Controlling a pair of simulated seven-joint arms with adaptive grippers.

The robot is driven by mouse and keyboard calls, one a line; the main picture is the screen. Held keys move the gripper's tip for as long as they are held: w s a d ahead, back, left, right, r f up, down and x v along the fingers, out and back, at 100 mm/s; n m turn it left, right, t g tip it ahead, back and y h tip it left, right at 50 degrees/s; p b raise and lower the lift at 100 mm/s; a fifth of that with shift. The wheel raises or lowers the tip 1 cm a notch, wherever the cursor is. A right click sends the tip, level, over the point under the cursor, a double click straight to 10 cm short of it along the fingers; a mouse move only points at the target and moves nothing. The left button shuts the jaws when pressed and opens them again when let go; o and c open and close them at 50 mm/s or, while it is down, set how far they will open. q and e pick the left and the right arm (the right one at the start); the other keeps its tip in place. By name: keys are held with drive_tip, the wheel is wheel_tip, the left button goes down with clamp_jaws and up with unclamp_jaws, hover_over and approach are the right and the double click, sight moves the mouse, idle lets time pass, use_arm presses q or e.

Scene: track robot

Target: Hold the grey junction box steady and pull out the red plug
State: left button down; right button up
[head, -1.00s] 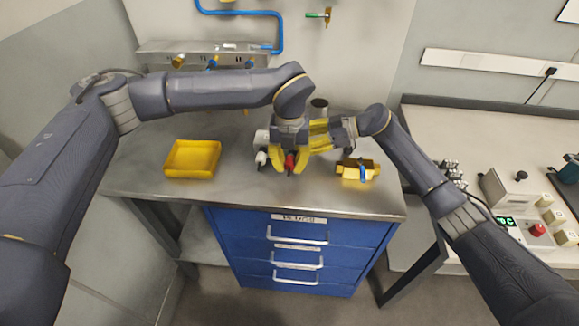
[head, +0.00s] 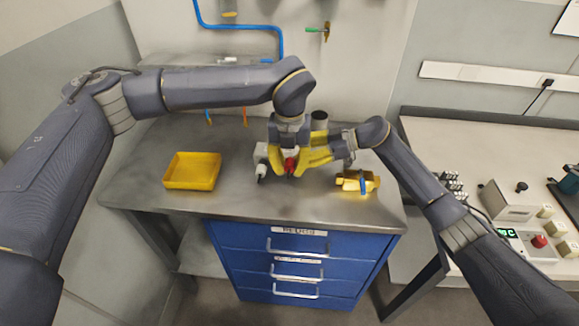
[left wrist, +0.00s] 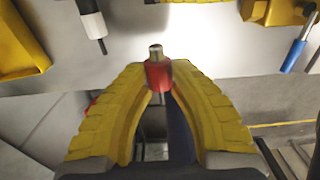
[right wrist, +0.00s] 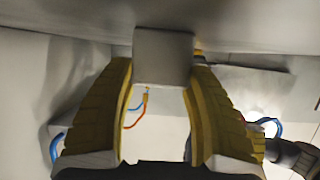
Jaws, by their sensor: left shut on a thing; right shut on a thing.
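The red plug (head: 290,165) is between the fingers of my left gripper (left wrist: 158,95), which is shut on it. In the left wrist view, the plug (left wrist: 158,76) shows a bare metal tip, with no box around it. My right gripper (right wrist: 165,80) is shut on the grey junction box (right wrist: 163,55). The exact gap between box and plug is hard to tell.
An empty yellow tray (head: 192,184) lies on the left of the grey bench. A small yellow bin (head: 345,185) with a blue-handled item stands at the right. A control box with a red button (head: 539,241) stands on the right table.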

drive_tip(key=o, duration=1.3)
drive_tip(key=shift+o, duration=0.2)
drive_tip(key=shift+d, duration=0.15)
